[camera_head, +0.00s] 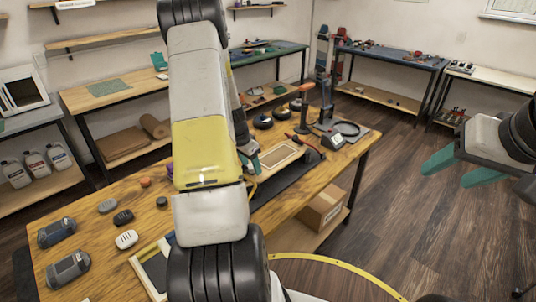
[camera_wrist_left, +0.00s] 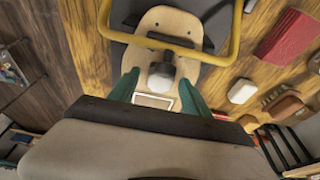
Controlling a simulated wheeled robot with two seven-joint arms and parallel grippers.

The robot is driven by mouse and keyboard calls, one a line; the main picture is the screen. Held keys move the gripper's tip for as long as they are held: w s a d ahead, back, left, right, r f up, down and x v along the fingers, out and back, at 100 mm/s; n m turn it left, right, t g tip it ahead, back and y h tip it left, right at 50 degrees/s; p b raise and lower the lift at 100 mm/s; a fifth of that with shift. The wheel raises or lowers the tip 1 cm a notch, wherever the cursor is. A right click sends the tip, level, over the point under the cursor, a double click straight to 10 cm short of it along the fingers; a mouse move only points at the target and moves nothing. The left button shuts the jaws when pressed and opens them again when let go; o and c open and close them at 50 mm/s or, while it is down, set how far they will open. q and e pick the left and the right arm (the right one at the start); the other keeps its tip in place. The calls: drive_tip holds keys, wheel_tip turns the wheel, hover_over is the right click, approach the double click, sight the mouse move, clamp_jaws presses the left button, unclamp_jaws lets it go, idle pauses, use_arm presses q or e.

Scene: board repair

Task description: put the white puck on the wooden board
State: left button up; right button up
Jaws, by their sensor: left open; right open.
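A white ribbed oval piece (camera_head: 126,239), which looks like the white puck, lies on the workbench at the lower left in the head view. The pale wooden board (camera_head: 290,151) lies on a dark mat at the right part of the bench. It shows at the top of the left wrist view (camera_wrist_left: 172,22) with a dark bar across it. My left gripper (camera_head: 250,158) is open over the board. In the left wrist view a pale rounded knob (camera_wrist_left: 161,76) with a dark upper part shows between its fingers. My right gripper (camera_head: 455,169) is open and empty, off the bench's right side.
Dark grey, black and orange small pieces and two dark bottle-like objects (camera_head: 57,233) share the left bench. A framed tray (camera_head: 150,262) is partly behind my left arm. A cardboard box (camera_head: 322,207) stands under the bench.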

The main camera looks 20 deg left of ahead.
use_arm(q)
drive_tip(key=v, duration=1.1)
drive_tip(key=shift+r, duration=0.25)
drive_tip(key=s+d+r+n+t, duration=0.1)
drive_tip(key=s+d+r, duration=0.6)
drive_tip(key=d+r, duration=0.2)
drive_tip(key=s+d+r+n+t, duration=0.1)
drive_tip(key=s+d+r+t, duration=0.1)
drive_tip(key=s+d+r, duration=0.65)
drive_tip(key=s+d+r+n+h, duration=0.1)
drive_tip(key=s+d+r, duration=0.1)
drive_tip(key=s+d, duration=0.3)
drive_tip(key=shift+s+d+r+n, duration=0.25)
drive_tip(key=shift+s+r+n, duration=0.15)
drive_tip(key=shift+s, duration=0.6)
